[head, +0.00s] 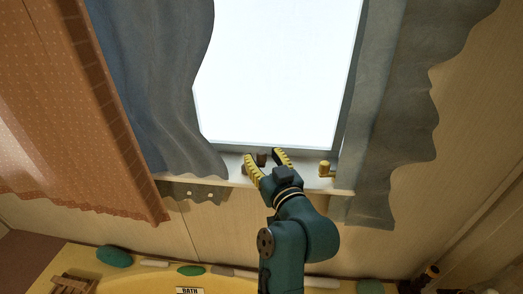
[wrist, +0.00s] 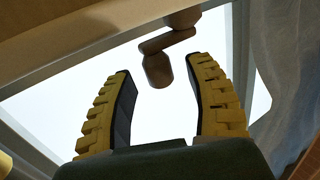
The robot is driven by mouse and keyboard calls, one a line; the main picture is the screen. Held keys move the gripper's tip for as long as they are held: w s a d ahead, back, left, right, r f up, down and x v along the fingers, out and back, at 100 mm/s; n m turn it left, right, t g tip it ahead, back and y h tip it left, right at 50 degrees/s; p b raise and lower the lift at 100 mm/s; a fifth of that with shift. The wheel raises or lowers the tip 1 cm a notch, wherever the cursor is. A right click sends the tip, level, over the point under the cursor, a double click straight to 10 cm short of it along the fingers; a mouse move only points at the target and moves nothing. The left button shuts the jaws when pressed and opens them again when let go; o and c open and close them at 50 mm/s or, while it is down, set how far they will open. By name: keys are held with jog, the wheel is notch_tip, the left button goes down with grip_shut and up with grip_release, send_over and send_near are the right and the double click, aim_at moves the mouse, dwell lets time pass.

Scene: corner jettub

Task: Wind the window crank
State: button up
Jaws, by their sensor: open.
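The window crank (head: 261,159) is a small brown crank on the sill at the bottom of the bright window (head: 280,75). In the wrist view the crank (wrist: 168,42) hangs in from the top, with a bent arm and a rounded knob (wrist: 157,70). My gripper (head: 266,157) is open at the sill, its yellow-and-black fingers apart. In the wrist view the gripper (wrist: 163,75) has the knob between the fingertips, with clear space on its left and a smaller gap on its right. I see no contact.
Grey-blue curtains hang left (head: 160,90) and right (head: 385,110) of the window. A brass-coloured fitting (head: 325,169) stands on the sill right of my gripper. A patterned orange curtain (head: 60,120) is far left. Below are green stones (head: 114,257) on a yellow ledge.

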jog(key=shift+w+a, duration=0.3)
jog(key=shift+w, duration=0.35)
jog(key=shift+c, duration=0.3)
grip_shut()
jog(key=shift+s+m+h+p, duration=0.1)
jog(key=shift+m+h+p, duration=0.2)
jog(key=shift+h+p, duration=0.1)
